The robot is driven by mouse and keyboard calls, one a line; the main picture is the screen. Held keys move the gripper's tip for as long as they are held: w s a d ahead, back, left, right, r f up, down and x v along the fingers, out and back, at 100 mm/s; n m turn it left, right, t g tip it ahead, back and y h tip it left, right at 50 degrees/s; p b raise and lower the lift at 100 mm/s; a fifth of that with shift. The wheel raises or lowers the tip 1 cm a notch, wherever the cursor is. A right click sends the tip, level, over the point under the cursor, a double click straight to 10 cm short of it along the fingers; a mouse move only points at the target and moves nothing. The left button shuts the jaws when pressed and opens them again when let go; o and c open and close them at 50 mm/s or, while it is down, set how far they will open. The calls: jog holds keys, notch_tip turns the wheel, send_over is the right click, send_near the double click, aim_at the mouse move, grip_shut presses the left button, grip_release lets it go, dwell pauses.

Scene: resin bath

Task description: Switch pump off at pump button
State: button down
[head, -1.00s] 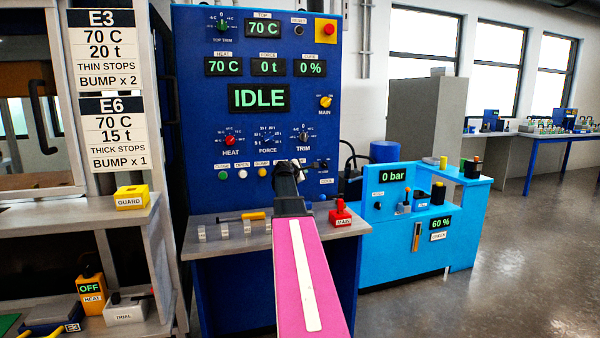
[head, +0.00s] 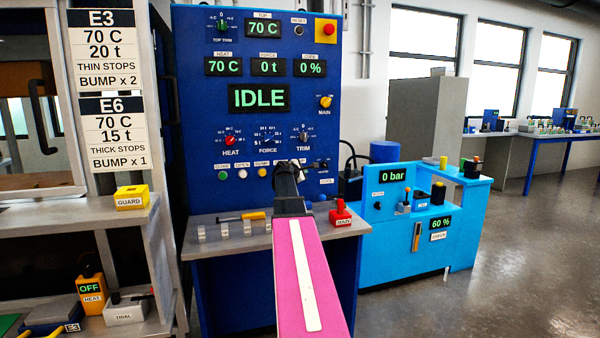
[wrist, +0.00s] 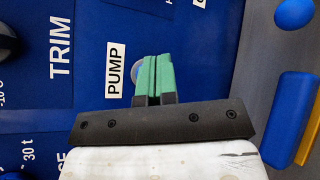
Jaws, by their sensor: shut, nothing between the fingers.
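In the wrist view, the white PUMP label (wrist: 117,70) is on the blue panel. A round grey button (wrist: 138,72) beside it is mostly hidden behind my gripper. My gripper (wrist: 152,60) has green fingers, shut with nothing between them, overlapping the button in this view. I cannot tell whether they touch it. In the head view, my gripper (head: 288,165) is at the panel's lower part, below the TRIM knob (head: 303,136), and hides the pump button. The panel's large display (head: 259,98) reads IDLE.
Green, white and yellow buttons (head: 261,174) sit left of my gripper. A black switch (head: 322,163) is close on its right. A light-blue unit (head: 390,255) reading 0 bar stands to the right.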

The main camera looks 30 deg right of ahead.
jog(key=shift+w, duration=0.1)
dwell(0.4)
jog(key=shift+w+d, duration=0.1)
jog(key=shift+w, duration=0.2)
jog(key=shift+w+d, duration=0.15)
jog(key=shift+w, duration=0.4)
dwell(0.8)
jog(key=shift+s, duration=0.1)
jog(key=shift+s+a, duration=0.25)
jog(key=shift+s, duration=0.6)
jog(key=shift+s+a, duration=0.2)
jog(key=shift+s, duration=0.6)
jog(key=shift+s+a, duration=0.2)
jog(key=shift+s, duration=0.6)
jog(key=shift+s+a, duration=0.2)
jog(key=shift+s, duration=0.6)
